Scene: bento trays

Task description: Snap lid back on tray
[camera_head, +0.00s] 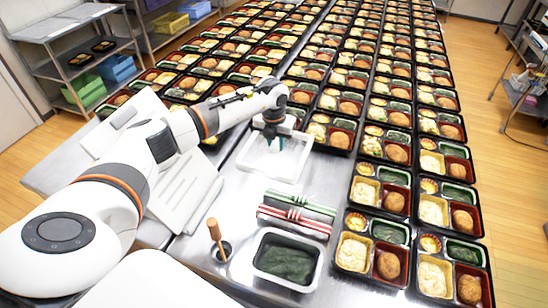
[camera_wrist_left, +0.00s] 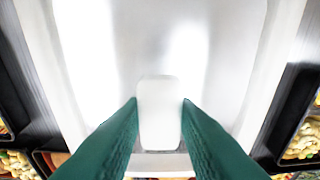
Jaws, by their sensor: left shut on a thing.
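A lid (camera_head: 246,172) with a white rim and a clear or shiny middle is at the centre, beside the rows of bento boxes. It also fills most of the left wrist view (camera_wrist_left: 70,75). My left gripper (camera_head: 274,144) has green fingers and is at the lid's far edge. In the left wrist view its fingers (camera_wrist_left: 160,105) are closed on either side of the lid's white tab. A white tray (camera_head: 259,262) filled with dark green food stands open on the metal table at the front. I cannot tell whether the lid touches the table. My right gripper is not in view.
Red and green banded bundles (camera_head: 298,212) lie between lid and tray. A wooden-handled tool (camera_head: 215,238) stands in a small holder left of the tray. Many filled bento boxes (camera_head: 353,250) cover the right and back. White panels (camera_head: 185,190) lie at the left under my arm.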

